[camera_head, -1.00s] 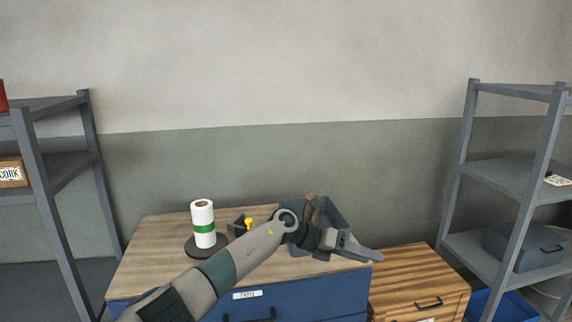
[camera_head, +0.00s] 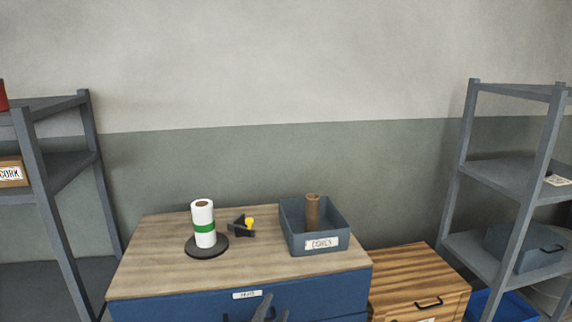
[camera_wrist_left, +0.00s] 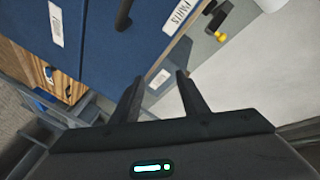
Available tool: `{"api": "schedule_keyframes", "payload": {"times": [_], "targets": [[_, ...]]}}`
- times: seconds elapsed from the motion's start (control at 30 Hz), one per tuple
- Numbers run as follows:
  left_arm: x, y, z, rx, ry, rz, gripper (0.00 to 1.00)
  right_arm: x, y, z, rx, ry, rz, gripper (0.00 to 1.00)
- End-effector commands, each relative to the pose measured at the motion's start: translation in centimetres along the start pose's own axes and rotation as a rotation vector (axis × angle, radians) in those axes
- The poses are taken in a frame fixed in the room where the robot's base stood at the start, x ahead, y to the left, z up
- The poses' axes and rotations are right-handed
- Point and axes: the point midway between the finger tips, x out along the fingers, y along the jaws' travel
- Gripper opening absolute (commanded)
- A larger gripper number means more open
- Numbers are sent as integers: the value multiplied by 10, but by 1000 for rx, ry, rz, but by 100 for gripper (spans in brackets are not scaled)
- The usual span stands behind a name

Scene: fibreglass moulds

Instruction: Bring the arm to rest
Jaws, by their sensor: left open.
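My left gripper (camera_head: 270,307) shows at the bottom edge of the head view, in front of the blue drawer front of the cabinet (camera_head: 190,307). Only its finger tips are visible there. In the left wrist view its two fingers (camera_wrist_left: 158,92) stand apart with nothing between them, pointing toward the blue cabinet side. The rest of the left arm is out of the head view. My right gripper is not in view.
On the wooden top stand a white roll with a green band (camera_head: 204,226) on a dark round base, a black and yellow tool (camera_head: 242,228), and a grey labelled bin (camera_head: 318,243) holding a brown tube (camera_head: 312,210). Grey shelves (camera_head: 500,180) flank both sides; a wooden drawer unit (camera_head: 415,280) stands right.

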Motion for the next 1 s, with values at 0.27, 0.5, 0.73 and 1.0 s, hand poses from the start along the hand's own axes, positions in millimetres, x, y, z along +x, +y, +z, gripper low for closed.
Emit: {"api": "schedule_keyframes", "payload": {"times": [0.27,0.5,0.73,1.0], "targets": [[-126,30,124,-322,-428,109,40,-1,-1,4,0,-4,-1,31],[-258,59,185,-533,-760,224,40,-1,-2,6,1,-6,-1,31],[-345,73,201,-635,-953,305,40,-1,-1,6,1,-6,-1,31],[-410,78,203,-695,-1087,368,40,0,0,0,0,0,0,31]]}}
